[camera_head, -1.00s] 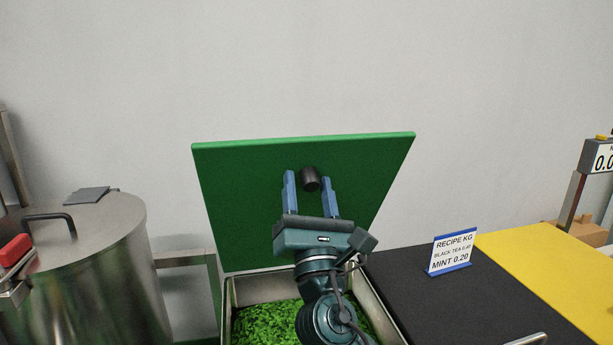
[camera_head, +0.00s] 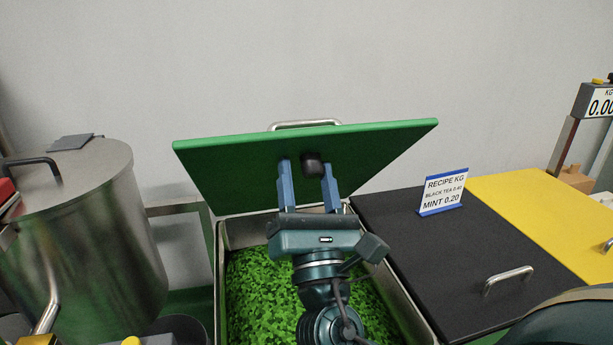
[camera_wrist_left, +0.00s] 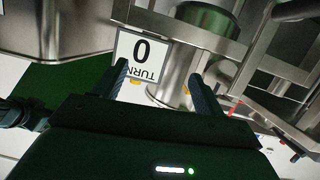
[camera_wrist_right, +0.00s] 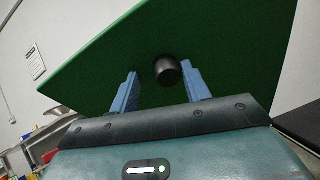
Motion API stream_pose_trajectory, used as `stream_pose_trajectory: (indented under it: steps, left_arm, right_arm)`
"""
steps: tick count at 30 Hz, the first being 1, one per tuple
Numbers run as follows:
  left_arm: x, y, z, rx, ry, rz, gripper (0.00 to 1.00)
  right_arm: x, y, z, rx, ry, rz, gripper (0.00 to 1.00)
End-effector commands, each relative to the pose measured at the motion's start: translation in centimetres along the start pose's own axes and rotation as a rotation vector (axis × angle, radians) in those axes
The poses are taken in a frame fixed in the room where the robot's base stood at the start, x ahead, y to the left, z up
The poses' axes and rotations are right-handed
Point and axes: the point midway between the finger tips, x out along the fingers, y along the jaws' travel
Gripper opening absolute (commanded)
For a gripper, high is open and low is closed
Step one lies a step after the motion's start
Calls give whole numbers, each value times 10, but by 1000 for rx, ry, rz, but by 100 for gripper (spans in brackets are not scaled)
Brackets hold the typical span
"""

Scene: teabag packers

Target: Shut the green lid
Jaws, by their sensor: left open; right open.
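The green lid (camera_head: 225,170) stands tilted open over a steel bin (camera_head: 226,235) filled with green leaves (camera_head: 255,290). A metal handle (camera_head: 305,124) shows over its top edge, and a black knob (camera_head: 312,165) sits on the side facing me. My right gripper (camera_head: 307,172) is open in front of the lid, its fingers on either side of the knob. In the right wrist view the knob (camera_wrist_right: 167,70) lies between and beyond the open fingertips; contact with the lid cannot be told. My left gripper (camera_wrist_left: 160,75) is open and empty, away from the lid.
A steel drum (camera_head: 95,240) stands to the left. A black lid (camera_head: 440,250) with a recipe sign (camera_head: 443,191) and a yellow lid (camera_head: 540,210) lie flat to the right. In the left wrist view a white "TURN 0" sign (camera_wrist_left: 143,55) is near metal framework.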

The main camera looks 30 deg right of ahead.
Motion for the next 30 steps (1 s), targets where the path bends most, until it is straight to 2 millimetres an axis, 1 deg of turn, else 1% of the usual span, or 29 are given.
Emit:
stream_pose_trajectory:
  steps: [1, 6, 14, 30]
  left_arm:
    - [2, 0, 7, 5, -5, 1, 71]
    - [6, 3, 22, 25, -31, 9, 71]
    - [18, 8, 32, 59, -35, 28, 71]
    - [37, 15, 61, 151, -51, 62, 71]
  right_arm:
    - [-5, -1, -4, 1, 1, 0, 48]
    - [-17, -2, -8, 1, 1, 1, 48]
    - [-34, -4, -15, 0, 2, 0, 48]
    - [-69, -8, -28, 0, 4, 2, 48]
